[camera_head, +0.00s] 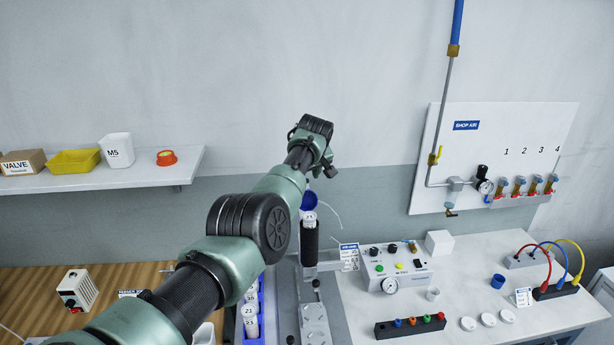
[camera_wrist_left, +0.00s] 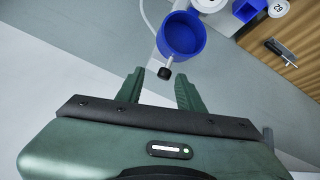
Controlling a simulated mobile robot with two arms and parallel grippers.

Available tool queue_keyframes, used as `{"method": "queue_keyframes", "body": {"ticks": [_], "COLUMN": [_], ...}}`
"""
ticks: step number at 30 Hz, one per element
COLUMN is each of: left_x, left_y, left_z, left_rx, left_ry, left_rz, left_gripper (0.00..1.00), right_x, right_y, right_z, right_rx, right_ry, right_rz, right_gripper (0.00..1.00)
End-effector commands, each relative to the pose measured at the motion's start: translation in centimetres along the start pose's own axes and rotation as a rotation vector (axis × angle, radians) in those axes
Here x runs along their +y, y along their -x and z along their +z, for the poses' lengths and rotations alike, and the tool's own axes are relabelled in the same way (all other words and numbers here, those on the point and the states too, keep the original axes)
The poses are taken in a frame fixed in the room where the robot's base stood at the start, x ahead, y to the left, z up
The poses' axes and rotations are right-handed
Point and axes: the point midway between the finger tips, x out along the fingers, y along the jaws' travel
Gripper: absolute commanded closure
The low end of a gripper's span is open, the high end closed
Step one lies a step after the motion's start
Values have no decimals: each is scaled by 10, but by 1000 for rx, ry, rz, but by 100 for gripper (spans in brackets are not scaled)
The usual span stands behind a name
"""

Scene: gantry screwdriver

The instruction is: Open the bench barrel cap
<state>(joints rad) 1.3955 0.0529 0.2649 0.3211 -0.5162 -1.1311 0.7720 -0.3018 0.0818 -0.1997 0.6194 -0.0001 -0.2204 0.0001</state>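A barrel with a black sleeve (camera_head: 310,245) and a white upper part stands upright by the bench's left edge. A blue round cap-like piece (camera_head: 309,202) is above it, and I cannot tell whether they touch. My right gripper is not in view.
A control box (camera_head: 395,268) with a gauge stands right of the barrel. A white block (camera_head: 439,243), a blue cup (camera_head: 497,281) and several white discs lie farther right. A blue rack (camera_head: 261,310) of numbered white bottles stands left of the barrel. A thin pale tube passes near the blue piece.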

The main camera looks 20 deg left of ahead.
Motion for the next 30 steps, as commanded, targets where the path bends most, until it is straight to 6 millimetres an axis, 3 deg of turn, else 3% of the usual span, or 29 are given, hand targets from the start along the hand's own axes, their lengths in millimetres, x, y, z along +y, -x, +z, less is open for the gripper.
{"method": "queue_keyframes", "body": {"ticks": [11, 24, 30], "left_x": [0, 2, 2], "left_y": [11, 68, 78], "left_z": [1, 2, 2], "left_rx": [2, 2, 1], "left_ry": [0, -1, -2], "left_rz": [-3, 1, 0], "left_gripper": [63, 63, 63], "right_x": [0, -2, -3], "right_y": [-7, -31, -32], "right_z": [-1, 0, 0], "right_rx": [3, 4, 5], "right_ry": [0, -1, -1], "right_rz": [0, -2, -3], "right_gripper": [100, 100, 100]}}
